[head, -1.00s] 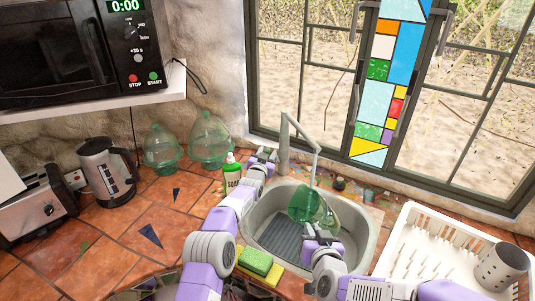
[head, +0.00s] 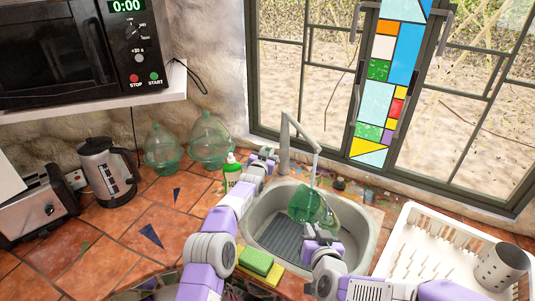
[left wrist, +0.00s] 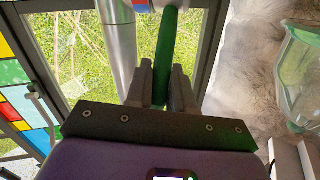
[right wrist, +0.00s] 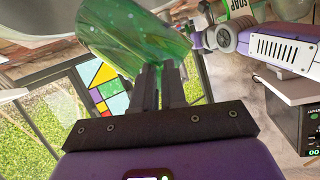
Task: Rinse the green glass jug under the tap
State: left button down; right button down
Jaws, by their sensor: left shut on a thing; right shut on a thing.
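The green glass jug (head: 306,203) is over the sink (head: 256,222), tilted, below the end of the tap (head: 284,145). My right gripper (head: 318,233) is shut on it; in the right wrist view the jug (right wrist: 130,35) fills the space above the fingers and shows pale specks. My left gripper (head: 266,153) is beside the tap's base. In the left wrist view its fingers (left wrist: 160,85) are shut on a green bar (left wrist: 166,50), apparently the tap's lever, next to a silver pipe.
A green soap bottle (head: 232,172) stands behind my left arm. Sponges (head: 257,262) lie at the sink's front edge. A white dish rack (head: 405,245) with a grey cup (head: 500,267) is on the right. Two green glass vessels, a kettle (head: 106,172) and a toaster (head: 45,205) stand left.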

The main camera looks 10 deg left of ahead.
pick_arm(q)
jog(key=shift+w+r+g, duration=0.25)
jog(key=shift+w+g, duration=0.05)
jog(key=shift+g, duration=0.1)
jog(key=c, duration=1.1)
grip_release()
